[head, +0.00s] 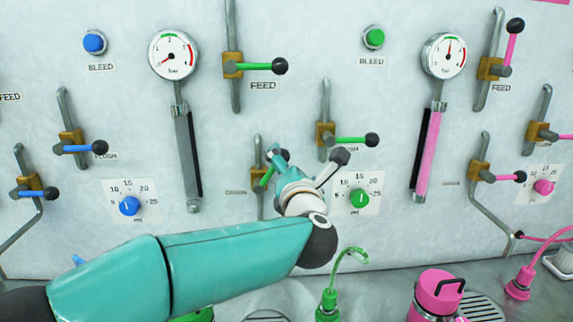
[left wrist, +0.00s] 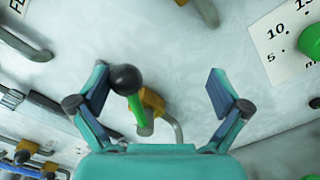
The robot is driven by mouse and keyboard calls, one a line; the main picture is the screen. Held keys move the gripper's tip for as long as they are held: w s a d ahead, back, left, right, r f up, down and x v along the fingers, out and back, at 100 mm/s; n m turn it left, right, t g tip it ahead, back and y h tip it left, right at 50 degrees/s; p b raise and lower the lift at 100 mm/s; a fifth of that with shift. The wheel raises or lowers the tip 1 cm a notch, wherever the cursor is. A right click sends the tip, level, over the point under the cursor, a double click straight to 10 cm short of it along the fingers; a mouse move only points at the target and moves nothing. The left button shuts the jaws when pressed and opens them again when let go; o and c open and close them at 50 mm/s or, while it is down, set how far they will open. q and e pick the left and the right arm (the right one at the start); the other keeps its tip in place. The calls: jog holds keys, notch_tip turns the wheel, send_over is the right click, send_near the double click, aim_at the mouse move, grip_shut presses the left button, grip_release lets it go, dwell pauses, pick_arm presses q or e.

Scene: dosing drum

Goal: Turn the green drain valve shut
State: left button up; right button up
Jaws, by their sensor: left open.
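The green drain valve (head: 265,179) is low on the wall panel in the head view, partly hidden by my left gripper (head: 285,170). The knob is nearer the left finger. Whether it touches that finger, I cannot tell. The left gripper is open. My right gripper is not in view.
The green flush valve (head: 350,140) and green feed valve (head: 258,67) are above, handles level. The green dial (head: 359,198) is to the right, the gauge column (head: 188,160) to the left. A green hose nozzle (head: 328,303) and pink bottle (head: 437,292) stand below.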

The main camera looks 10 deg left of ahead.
pick_arm(q)
jog(key=f+b, duration=0.1)
jog(key=d+f+b, duration=0.1)
jog(key=f, duration=0.1)
jog(key=d+f+b, duration=0.1)
jog(key=shift+w+f+b, duration=0.15)
jog(key=shift+w+b, duration=0.15)
jog(key=shift+b, duration=0.1)
jog(key=shift+f, duration=0.1)
notch_tip(320, 180, down, 2)
jog(key=shift+b, duration=1.15)
jog(key=shift+s+a+r, duration=0.1)
jog(key=shift+a+r, duration=0.4)
jog(key=shift+r, duration=0.05)
